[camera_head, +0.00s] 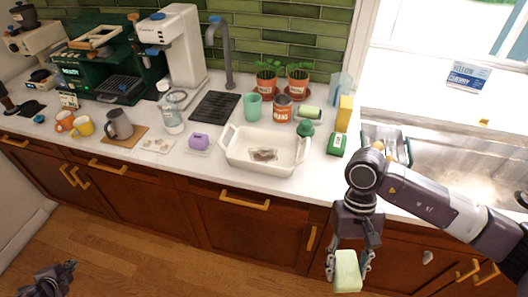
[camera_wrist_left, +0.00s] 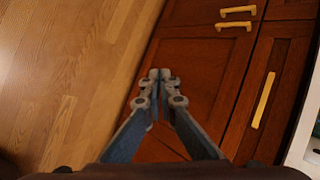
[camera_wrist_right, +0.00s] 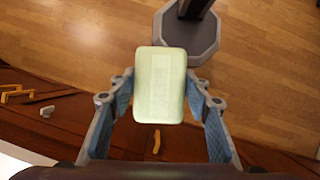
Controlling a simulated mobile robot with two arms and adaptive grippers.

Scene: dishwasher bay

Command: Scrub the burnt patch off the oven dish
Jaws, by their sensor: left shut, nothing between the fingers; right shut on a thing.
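A white oven dish (camera_head: 265,168) with two end handles stands on the counter, with a brown burnt patch (camera_head: 263,154) on its inside floor. My right gripper (camera_head: 348,268) is shut on a pale green block that looks like a sponge (camera_head: 347,275), in front of the cabinets and below counter height, right of the dish. The sponge fills the middle of the right wrist view (camera_wrist_right: 160,85). My left gripper (camera_head: 70,267) is low at the bottom left of the head view, over the floor. Its fingertips meet with nothing between them in the left wrist view (camera_wrist_left: 160,75).
A dark green box (camera_head: 337,145), a yellow block (camera_head: 344,113), a dark green rounded item (camera_head: 305,129) and a red-labelled can (camera_head: 282,109) stand beside or behind the dish. A purple item (camera_head: 198,141) is left of it. The sink (camera_head: 455,165) lies right.

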